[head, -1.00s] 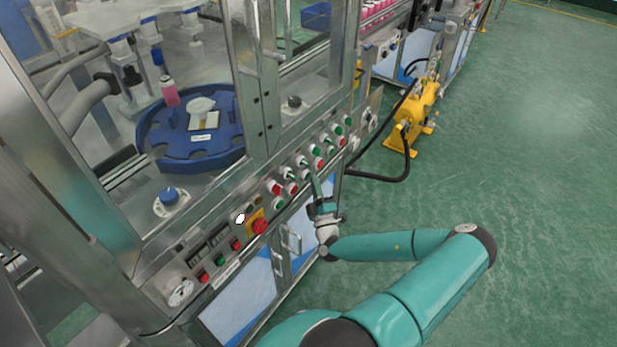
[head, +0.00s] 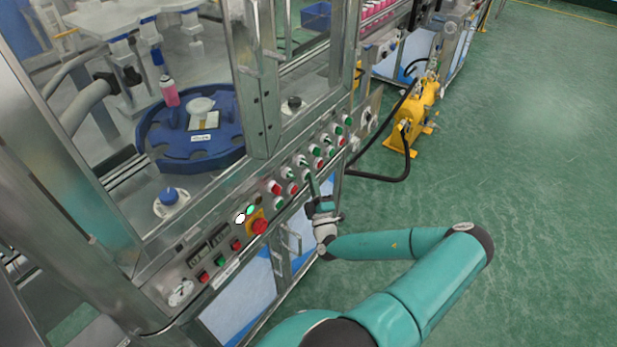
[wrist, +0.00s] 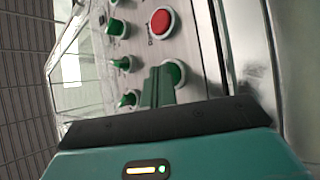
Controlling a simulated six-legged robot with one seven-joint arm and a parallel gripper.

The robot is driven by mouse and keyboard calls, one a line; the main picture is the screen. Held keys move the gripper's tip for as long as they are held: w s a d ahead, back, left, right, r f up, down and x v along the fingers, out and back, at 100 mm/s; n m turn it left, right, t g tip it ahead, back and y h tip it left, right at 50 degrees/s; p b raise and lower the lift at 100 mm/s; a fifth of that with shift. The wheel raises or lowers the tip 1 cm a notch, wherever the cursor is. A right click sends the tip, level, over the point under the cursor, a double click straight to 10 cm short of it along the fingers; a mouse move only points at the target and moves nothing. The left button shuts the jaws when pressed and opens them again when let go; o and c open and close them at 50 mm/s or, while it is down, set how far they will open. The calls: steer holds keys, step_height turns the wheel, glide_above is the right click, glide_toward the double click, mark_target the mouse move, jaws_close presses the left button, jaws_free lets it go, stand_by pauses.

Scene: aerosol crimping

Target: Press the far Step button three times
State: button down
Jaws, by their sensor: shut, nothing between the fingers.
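The control panel (head: 262,200) on the machine front carries rows of green and red buttons and several knobs. Their labels are too small to read in the head view, so I cannot tell which is the far Step button. My gripper (head: 311,184) is shut and empty, its tips up against the panel's button rows. In the wrist view the shut green fingers (wrist: 158,86) are at a green button (wrist: 172,74), partly covering it. Whether they touch it is unclear. A red button (wrist: 161,22) sits beyond it, with green knobs (wrist: 122,63) to the left.
A red emergency stop on a yellow plate (head: 258,226) sits lower left on the panel. A door handle (head: 292,240) sticks out below the buttons. A blue turntable (head: 165,145) is behind the guard.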

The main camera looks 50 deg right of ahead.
stand_by(0.4)
steer(key=shift+s, duration=0.8)
steer(key=shift+d, duration=0.1)
steer(key=s, duration=0.5)
steer(key=shift+d, duration=0.2)
stand_by(0.8)
